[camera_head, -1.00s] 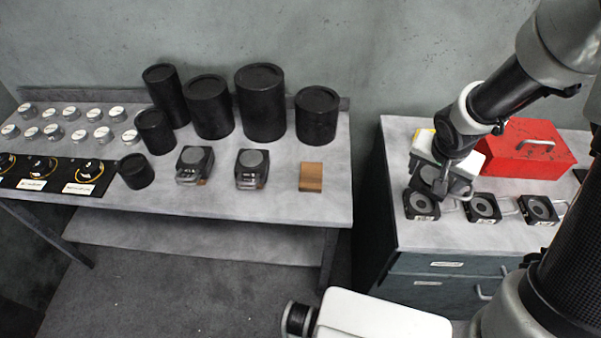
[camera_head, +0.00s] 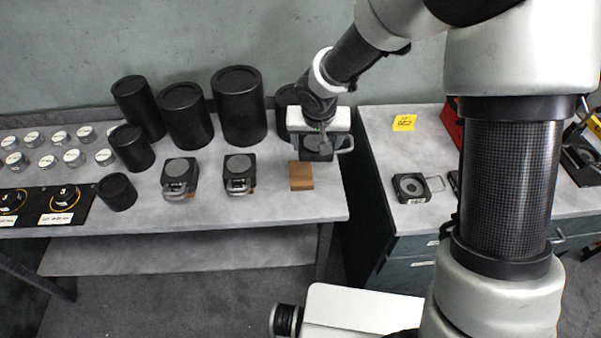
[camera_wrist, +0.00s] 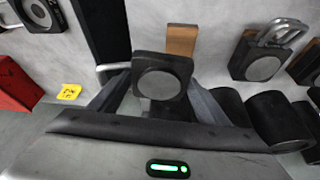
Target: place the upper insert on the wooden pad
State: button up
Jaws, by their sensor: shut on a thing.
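The upper insert (camera_head: 317,150) is a dark square block with a round grey face and a side handle. My gripper (camera_head: 318,138) is shut on it and holds it at the right end of the left table, just right of the wooden pad. In the wrist view the insert (camera_wrist: 162,78) sits between my two fingers (camera_wrist: 158,96). The wooden pad (camera_head: 301,176) is a small bare brown block on the table. In the wrist view the pad (camera_wrist: 181,40) shows beyond the insert, partly hidden by it.
Two similar handled blocks (camera_head: 179,177) (camera_head: 239,172) stand left of the pad. Several black cylinders (camera_head: 240,105) stand behind; one is close behind my gripper. A gap separates this table from the right cabinet (camera_head: 402,255), which holds a ring-faced block (camera_head: 410,188) and a yellow tag (camera_head: 404,123).

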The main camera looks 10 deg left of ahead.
jog(key=a+n, duration=0.1)
jog(key=a, duration=0.5)
jog(key=shift+y, duration=0.3)
jog(key=shift+s+a+f+b, duration=0.1)
jog(key=shift+f+b, duration=0.35)
jog(key=shift+f, duration=2)
jog(key=shift+s+a+f+b, duration=0.1)
jog(key=shift+f+b, duration=0.35)
jog(key=shift+f, duration=1.95)
jog(key=shift+f, duration=0.15)
jog(key=o, duration=2.1)
jog(key=shift+s+d+f, duration=0.1)
jog(key=shift+s, duration=0.05)
jog(key=shift+r, duration=0.35)
jog(key=p+v, duration=0.1)
jog(key=v, duration=1)
jog(key=shift+s+r, duration=0.2)
jog(key=shift+r, duration=0.1)
